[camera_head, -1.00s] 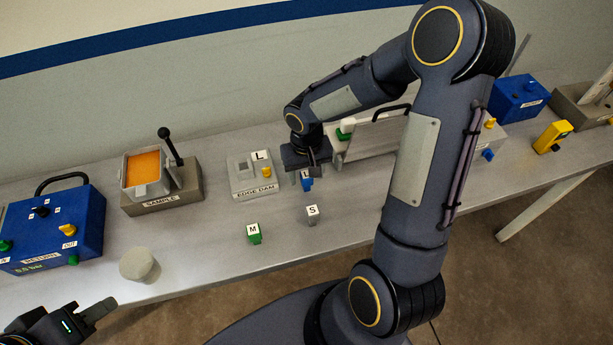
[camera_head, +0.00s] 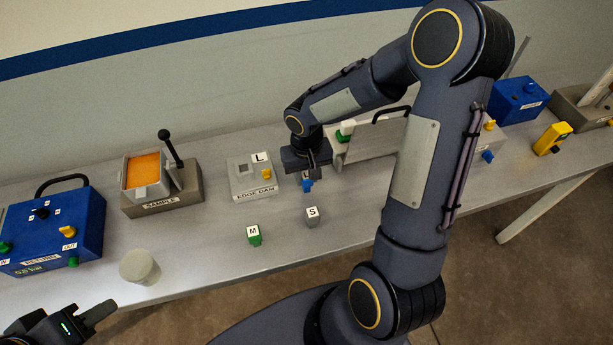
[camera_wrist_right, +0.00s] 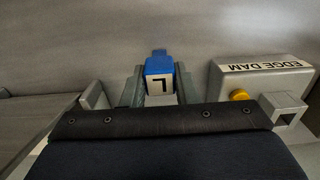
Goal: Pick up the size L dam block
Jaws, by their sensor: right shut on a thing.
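The size L dam block (camera_wrist_right: 159,75) is blue with a white face lettered L. In the right wrist view it sits between the two fingers of my right gripper (camera_wrist_right: 160,88), which is shut on it. In the head view my right gripper (camera_head: 311,172) is at the table, and only a bit of the blue block (camera_head: 307,186) shows beneath it. Whether the block is clear of the table I cannot tell. My left gripper (camera_head: 88,318) is at the lower left, partly cut off, away from the blocks; its finger opening is not clear.
The edge dam station (camera_head: 243,184) stands just left of my right gripper. A green M block (camera_head: 254,236) and a grey S block (camera_head: 312,217) stand in front.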

